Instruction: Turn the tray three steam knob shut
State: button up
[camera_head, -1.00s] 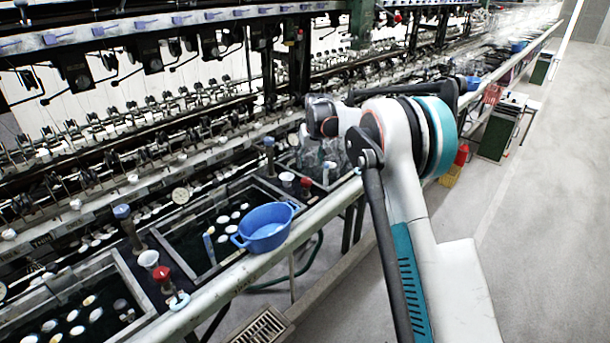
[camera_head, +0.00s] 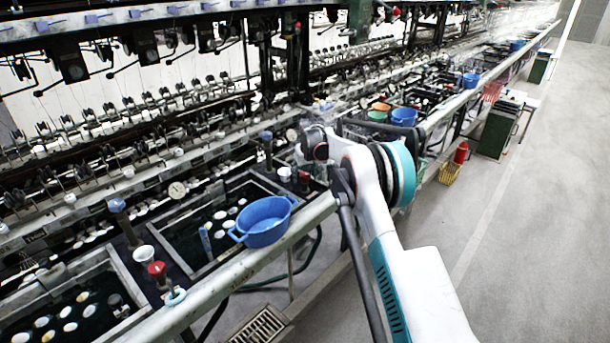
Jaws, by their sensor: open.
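Knobs on short posts stand between the basins. A red knob (camera_head: 157,269) and a blue-topped knob (camera_head: 117,206) stand between the nearest basin (camera_head: 118,265) and the middle basin (camera_head: 165,261). Farther along are another blue-topped knob (camera_head: 266,136) and a red knob (camera_head: 304,176), close left of my arm's wrist. I cannot tell which knob is tray three's steam knob, nor whether any is open or shut. My arm reaches from the lower right to the basins' front rail. My gripper cannot be made out; it seems hidden beyond the wrist.
A blue bowl (camera_head: 264,222) sits on the front edge of the middle basin. A long pale rail (camera_head: 225,277) runs along the basin fronts. A red extinguisher (camera_head: 461,153), yellow crate (camera_head: 449,173) and green bin (camera_head: 497,131) stand beyond my arm. The floor (camera_head: 530,240) at right is clear.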

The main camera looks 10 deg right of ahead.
jog(key=shift+c, duration=0.6)
jog(key=c, duration=0.9)
jog(key=m+h, duration=0.1)
jog(key=m, duration=0.3)
jog(key=shift+a+m+h, duration=0.2)
jog(key=shift+m+h, duration=0.1)
jog(key=shift+h, duration=0.1)
jog(key=shift+w+m+g+h+p, duration=0.1)
jog(key=shift+m+g+h+p, duration=0.4)
jog(key=shift+m, duration=1.3)
